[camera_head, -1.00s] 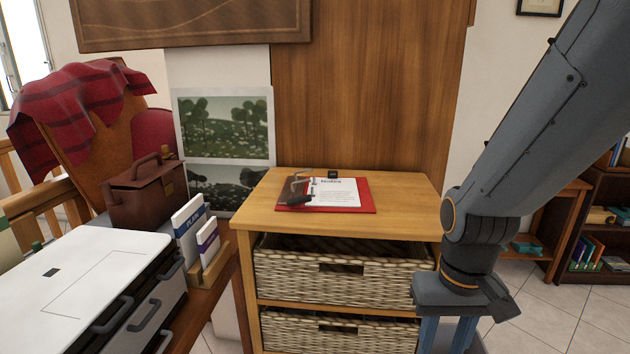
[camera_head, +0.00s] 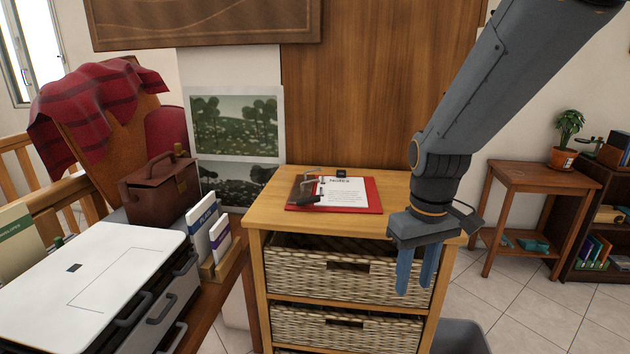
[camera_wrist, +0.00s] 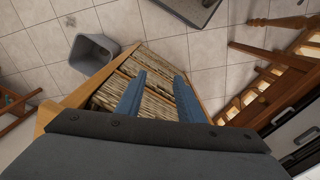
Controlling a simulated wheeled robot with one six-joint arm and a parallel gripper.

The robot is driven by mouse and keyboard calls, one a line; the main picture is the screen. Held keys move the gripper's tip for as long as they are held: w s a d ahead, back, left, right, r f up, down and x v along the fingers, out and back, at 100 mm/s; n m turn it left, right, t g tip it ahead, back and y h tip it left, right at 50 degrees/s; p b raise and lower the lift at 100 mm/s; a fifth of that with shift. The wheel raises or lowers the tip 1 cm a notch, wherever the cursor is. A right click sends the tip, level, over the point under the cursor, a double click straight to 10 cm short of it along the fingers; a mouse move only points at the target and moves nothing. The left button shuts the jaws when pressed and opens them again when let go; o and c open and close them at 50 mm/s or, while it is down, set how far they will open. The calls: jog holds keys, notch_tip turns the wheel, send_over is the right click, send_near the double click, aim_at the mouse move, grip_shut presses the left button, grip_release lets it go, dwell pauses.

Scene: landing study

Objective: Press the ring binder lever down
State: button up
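The ring binder (camera_head: 366,191) is red and lies open on top of the wooden drawer unit (camera_head: 262,220), with white printed pages (camera_head: 342,191) on it. Its metal lever mechanism (camera_head: 309,190) is at the left part of the binder, with a dark part beside it; the lever's exact position is too small to tell. My gripper (camera_head: 416,280) hangs to the right of the binder, pointing down, in front of the unit's right side. Its two blue fingers are apart with nothing between them, as the wrist view (camera_wrist: 158,95) also shows. The binder is not in the wrist view.
A grey bin (camera_wrist: 92,52) stands on the tiled floor beside the unit. A small side table (camera_head: 525,178) with a plant is at right.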

jog(key=w+a+r+n+p, duration=0.4)
jog(key=w+a+r+n, duration=0.2)
jog(key=w+a+r, duration=0.4)
notch_tip(320, 180, up, 6)
jog(key=n+p, duration=0.4)
jog(key=n, duration=0.4)
send_over(316, 197)
jog(key=shift+w+a+f, duration=0.1)
notch_tip(316, 197, down, 8)
jog(key=p, duration=0.2)
jog(key=shift+r+p, duration=0.25)
jog(key=shift+p, duration=0.05)
jog(key=shift+c, duration=0.2)
